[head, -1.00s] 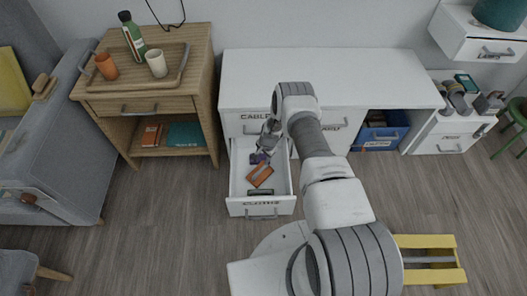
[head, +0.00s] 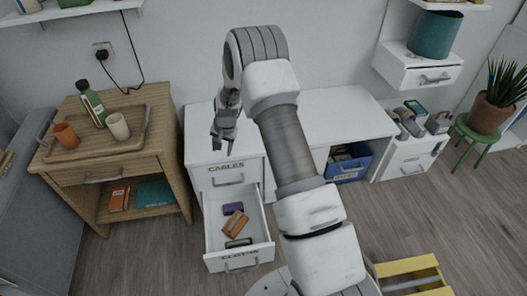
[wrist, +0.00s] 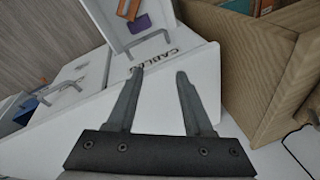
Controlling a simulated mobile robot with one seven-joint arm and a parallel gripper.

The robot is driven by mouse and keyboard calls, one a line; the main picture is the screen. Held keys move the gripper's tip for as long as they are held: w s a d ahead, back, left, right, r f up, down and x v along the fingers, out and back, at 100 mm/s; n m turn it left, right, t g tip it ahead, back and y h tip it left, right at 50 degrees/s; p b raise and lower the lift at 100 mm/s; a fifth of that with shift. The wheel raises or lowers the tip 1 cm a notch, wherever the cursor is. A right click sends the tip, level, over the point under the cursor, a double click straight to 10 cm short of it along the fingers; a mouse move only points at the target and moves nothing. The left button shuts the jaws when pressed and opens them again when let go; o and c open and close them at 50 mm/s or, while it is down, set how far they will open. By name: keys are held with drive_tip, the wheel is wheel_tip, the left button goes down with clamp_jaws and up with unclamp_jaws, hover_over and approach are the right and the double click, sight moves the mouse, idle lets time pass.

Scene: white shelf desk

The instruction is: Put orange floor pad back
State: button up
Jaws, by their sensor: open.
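An orange pad (head: 236,224) with a paler marking lies at an angle in the open lower drawer (head: 211,242), whose front is labelled CLOTHS. A purple item (head: 232,208) lies behind it and a dark green item (head: 238,243) lies in front of it. My gripper (head: 221,142) is open and empty, raised well above the drawer, near the left end of the white desk. In the wrist view the two gripper fingers (wrist: 163,75) stand apart with nothing between them.
The CABLES drawer (head: 227,172) above is shut. A wooden cabinet (head: 85,165) with a tray, cups and a bottle stands left. A blue bin (head: 350,170) sits under the desk. A yellow-framed object (head: 400,268) is on the floor at right.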

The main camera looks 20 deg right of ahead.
drive_tip(key=s+r+n, duration=0.1)
drive_tip(key=s+r, duration=0.3)
drive_tip(key=r, duration=0.5)
drive_tip(key=s+r+n+t, duration=0.15)
drive_tip(key=s+r, duration=0.25)
drive_tip(key=r, duration=0.5)
drive_tip(key=s+r+n, duration=0.1)
drive_tip(key=s+r, duration=0.4)
drive_tip(key=r, duration=0.4)
drive_tip(key=s+r+n, duration=0.2)
drive_tip(key=s+r, duration=0.2)
drive_tip(key=s, duration=0.8)
drive_tip(key=s+r+n+t+h, duration=0.1)
drive_tip(key=s+r+n, duration=0.1)
drive_tip(key=s, duration=1)
drive_tip(key=shift+s+a+r, duration=0.2)
drive_tip(key=shift+s+r, duration=0.15)
drive_tip(key=shift+r, duration=0.55)
wheel_tip(320, 180, up, 22)
drive_tip(key=p, duration=2.2)
drive_tip(key=shift+r, duration=0.25)
